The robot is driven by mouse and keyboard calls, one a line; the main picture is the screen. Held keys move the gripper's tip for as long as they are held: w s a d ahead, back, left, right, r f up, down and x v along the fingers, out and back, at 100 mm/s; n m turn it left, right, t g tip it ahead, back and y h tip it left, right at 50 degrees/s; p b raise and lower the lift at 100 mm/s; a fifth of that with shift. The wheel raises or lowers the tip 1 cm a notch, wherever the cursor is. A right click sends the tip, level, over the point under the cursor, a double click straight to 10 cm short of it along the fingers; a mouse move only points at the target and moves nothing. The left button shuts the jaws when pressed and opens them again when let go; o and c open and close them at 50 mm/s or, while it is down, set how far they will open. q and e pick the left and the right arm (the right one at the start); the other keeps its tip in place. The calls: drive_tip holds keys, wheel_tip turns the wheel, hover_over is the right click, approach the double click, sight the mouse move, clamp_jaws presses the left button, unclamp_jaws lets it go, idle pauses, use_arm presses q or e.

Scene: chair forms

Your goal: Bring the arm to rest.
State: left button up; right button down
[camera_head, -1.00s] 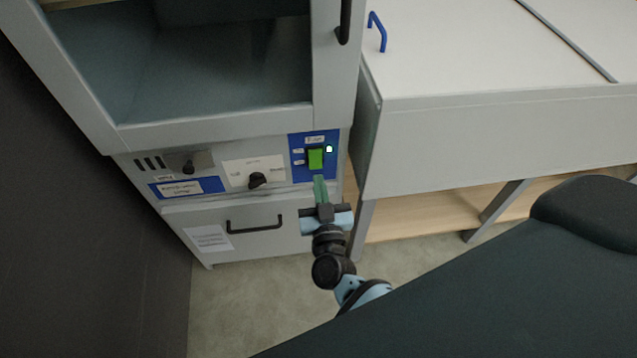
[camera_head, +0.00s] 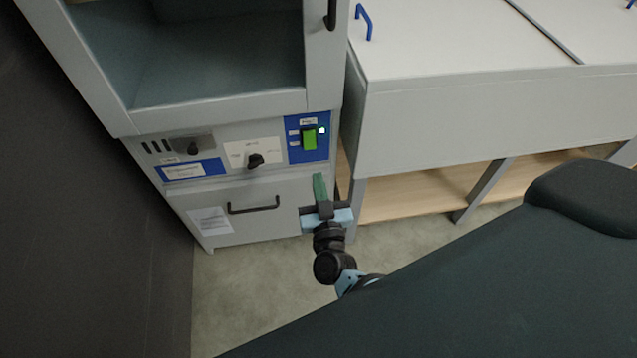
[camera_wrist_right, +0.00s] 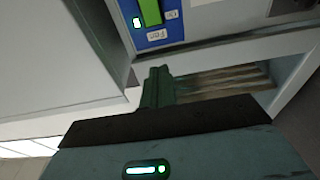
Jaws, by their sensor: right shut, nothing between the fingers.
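My right gripper (camera_head: 319,186) is shut and empty, its green fingers together. It is in front of the grey cabinet, below the blue switch panel (camera_head: 308,150), and apart from the green switch (camera_head: 309,138). A small light (camera_head: 322,129) glows beside the switch. In the right wrist view the shut fingers (camera_wrist_right: 158,85) point toward the same panel, and the green switch (camera_wrist_right: 150,12) is at the top edge. My left gripper is not in view.
The grey cabinet (camera_head: 222,105) has an open compartment above, a black knob (camera_head: 255,160) and a drawer handle (camera_head: 254,206). A white-topped bench (camera_head: 440,40) with a blue handle (camera_head: 364,20) stands on the right. A dark wall (camera_head: 90,220) is on the left. Floor (camera_head: 245,290) below is clear.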

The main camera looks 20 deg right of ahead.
idle(0.4)
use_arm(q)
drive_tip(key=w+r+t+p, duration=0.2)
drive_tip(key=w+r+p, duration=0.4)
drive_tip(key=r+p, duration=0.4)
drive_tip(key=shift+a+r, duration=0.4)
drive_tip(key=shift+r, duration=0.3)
use_arm(e)
drive_tip(key=s+f+n+g+y, duration=0.1)
drive_tip(key=s+g, duration=0.4)
drive_tip(key=s, duration=1.2)
drive_tip(key=s+f+n+g+y, duration=0.1)
drive_tip(key=s+n+g+y, duration=0.3)
drive_tip(key=s, duration=1.3)
drive_tip(key=shift+s+d+g+y, duration=0.2)
drive_tip(key=shift+d+g+y, duration=0.15)
drive_tip(key=shift+g+y, duration=0.45)
